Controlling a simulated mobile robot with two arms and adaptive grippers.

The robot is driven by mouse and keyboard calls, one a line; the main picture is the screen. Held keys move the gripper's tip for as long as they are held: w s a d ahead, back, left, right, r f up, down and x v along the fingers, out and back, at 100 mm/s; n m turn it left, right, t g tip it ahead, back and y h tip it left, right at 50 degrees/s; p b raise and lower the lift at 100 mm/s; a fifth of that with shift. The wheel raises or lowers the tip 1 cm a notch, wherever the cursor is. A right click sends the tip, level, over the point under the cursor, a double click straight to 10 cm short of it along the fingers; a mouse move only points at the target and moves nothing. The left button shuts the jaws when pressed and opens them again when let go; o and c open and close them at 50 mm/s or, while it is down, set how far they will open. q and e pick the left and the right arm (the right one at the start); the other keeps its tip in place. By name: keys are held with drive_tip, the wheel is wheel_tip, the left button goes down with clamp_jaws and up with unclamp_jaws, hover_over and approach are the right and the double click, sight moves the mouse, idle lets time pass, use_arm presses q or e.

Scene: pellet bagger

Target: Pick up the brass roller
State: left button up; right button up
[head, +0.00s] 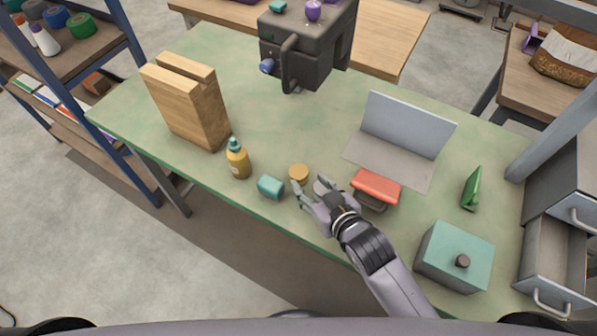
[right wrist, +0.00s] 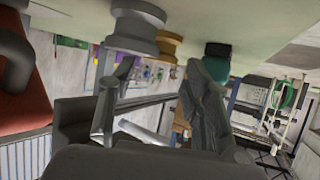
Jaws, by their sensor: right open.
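The brass roller (head: 298,174) stands on the green bench near its front edge, just beyond my right gripper's fingers. My right gripper (head: 312,190) is open, low over the bench, and its fingers point toward the roller. A grey roller (head: 321,187) is close beside the gripper's right finger. In the right wrist view the brass roller (right wrist: 168,46) shows partly behind the grey roller (right wrist: 138,28), ahead of the open fingers (right wrist: 162,85). Nothing shows gripped. My left gripper is not in view.
A teal roller (head: 271,187) lies left of the gripper, with a yellow bottle (head: 237,160) farther left. A red-topped object (head: 376,186) sits close to the right of the gripper. A teal box (head: 454,257) stands at the right front. The bench beyond the roller is clear.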

sight(300, 174)
drive_tip(key=shift+w+a+f, duration=0.1)
drive_tip(key=shift+w+a, duration=0.15)
drive_tip(key=shift+w, duration=0.15)
drive_tip(key=p+x, duration=0.1)
drive_tip(key=x, duration=0.3)
drive_tip(key=shift+w+a, duration=0.25)
drive_tip(key=shift+w, duration=0.1)
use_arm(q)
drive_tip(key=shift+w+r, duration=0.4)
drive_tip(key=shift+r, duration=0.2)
use_arm(e)
drive_tip(key=shift+c, duration=0.4)
drive_tip(key=c, duration=0.8)
